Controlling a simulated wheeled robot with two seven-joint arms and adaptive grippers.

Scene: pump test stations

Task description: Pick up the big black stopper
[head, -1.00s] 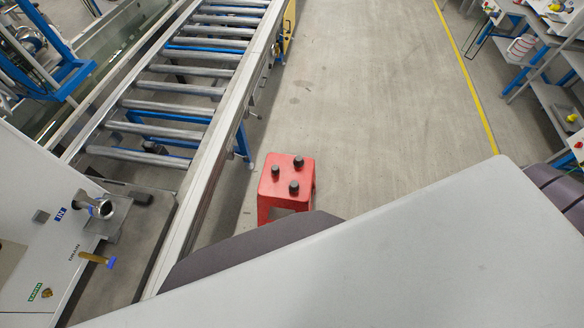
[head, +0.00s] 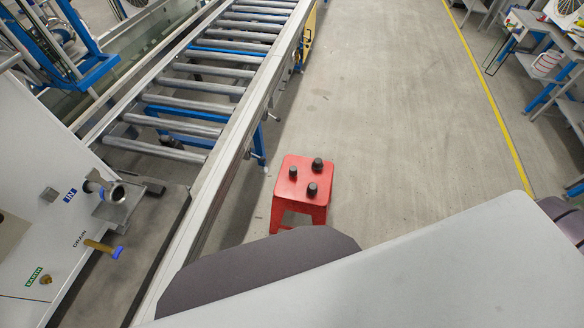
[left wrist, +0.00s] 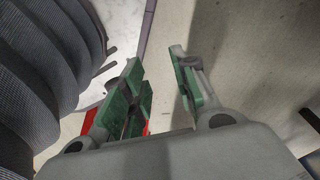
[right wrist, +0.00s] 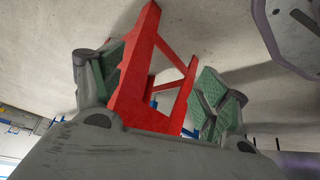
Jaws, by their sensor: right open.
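Three black stoppers stand upright on a red stool (head: 290,196) in the head view. The back one (head: 318,164) looks the biggest, the left one (head: 293,172) the smallest, and the front one (head: 312,189) lies between in size. Neither gripper shows in the head view. My left gripper (left wrist: 157,62) is open and empty, with floor seen between its fingers. My right gripper (right wrist: 165,85) is open. The stool's red frame (right wrist: 152,107) shows between its fingers, but I cannot tell how far behind. No stopper is visible in the right wrist view.
A roller conveyor (head: 215,90) runs left of the stool. Shelving benches (head: 545,60) stand at the far right. The floor right of the stool is clear.

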